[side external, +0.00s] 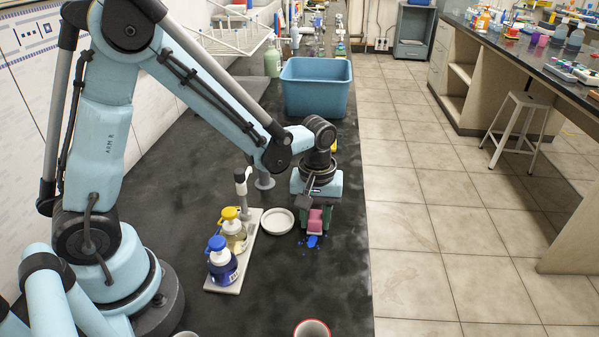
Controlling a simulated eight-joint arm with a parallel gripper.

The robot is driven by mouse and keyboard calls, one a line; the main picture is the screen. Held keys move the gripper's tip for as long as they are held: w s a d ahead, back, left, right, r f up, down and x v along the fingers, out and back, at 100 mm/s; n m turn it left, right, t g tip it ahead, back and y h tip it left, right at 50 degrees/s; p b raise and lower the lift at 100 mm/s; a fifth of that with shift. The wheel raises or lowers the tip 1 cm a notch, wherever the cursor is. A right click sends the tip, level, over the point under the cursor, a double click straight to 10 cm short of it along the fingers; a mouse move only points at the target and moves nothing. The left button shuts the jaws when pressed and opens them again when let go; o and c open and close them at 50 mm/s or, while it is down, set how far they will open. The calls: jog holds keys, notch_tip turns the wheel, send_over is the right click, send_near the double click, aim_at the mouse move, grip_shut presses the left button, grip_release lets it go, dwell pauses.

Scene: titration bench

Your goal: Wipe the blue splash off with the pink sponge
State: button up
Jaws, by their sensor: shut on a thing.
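The pink sponge (315,220) is held between the fingers of my gripper (316,226), low over the black bench. The blue splash (312,241) is a small patch with a few drops around it on the bench, just in front of the sponge in the side external view. Whether the sponge touches the bench or covers part of the splash, I cannot tell.
A white dish (278,222) lies close to the left of my gripper. A yellow-topped bottle (232,230) and a blue-topped bottle (221,262) stand on a white board (246,254). A red-rimmed cup (312,329) is at the near edge. A blue tub (316,88) stands behind.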

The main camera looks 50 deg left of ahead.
aim_at(312, 255)
jog(key=shift+s+d, duration=2.6)
jog(key=shift+r, duration=3)
jog(key=shift+r, duration=0.15)
jog(key=shift+r, duration=1.35)
